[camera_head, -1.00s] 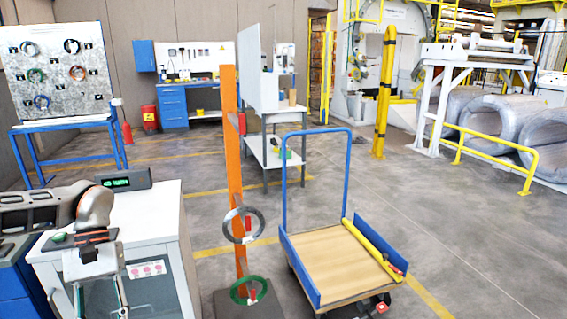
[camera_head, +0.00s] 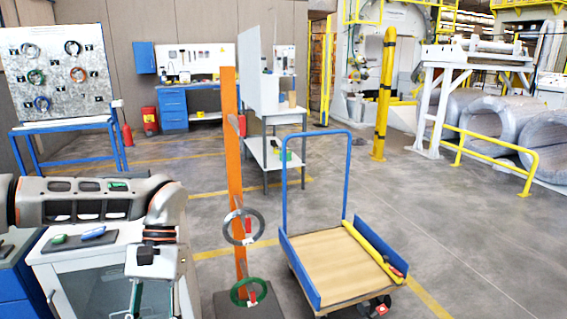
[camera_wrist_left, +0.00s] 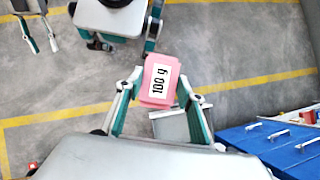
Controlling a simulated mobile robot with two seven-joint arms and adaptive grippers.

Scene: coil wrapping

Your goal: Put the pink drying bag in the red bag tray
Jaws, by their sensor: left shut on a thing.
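The pink drying bag (camera_wrist_left: 160,80), with a white "100 g" label, is between the fingers of my left gripper (camera_wrist_left: 163,88) in the left wrist view. The gripper is shut on it. In the head view my left gripper (camera_head: 150,292) points down in front of the white cabinet, and the bag cannot be made out there. Another gripper, seemingly my right (camera_wrist_left: 38,38), shows at the top left of the wrist view, its fingers apart and nothing between them. I cannot clearly identify the red bag tray in either view.
The white cabinet (camera_head: 62,262) has small green and blue items on top. An orange post (camera_head: 233,170) with hanging coils stands right of it. A blue trolley (camera_head: 345,262) stands farther right. Blue drawers (camera_wrist_left: 270,145) show at the wrist view's lower right.

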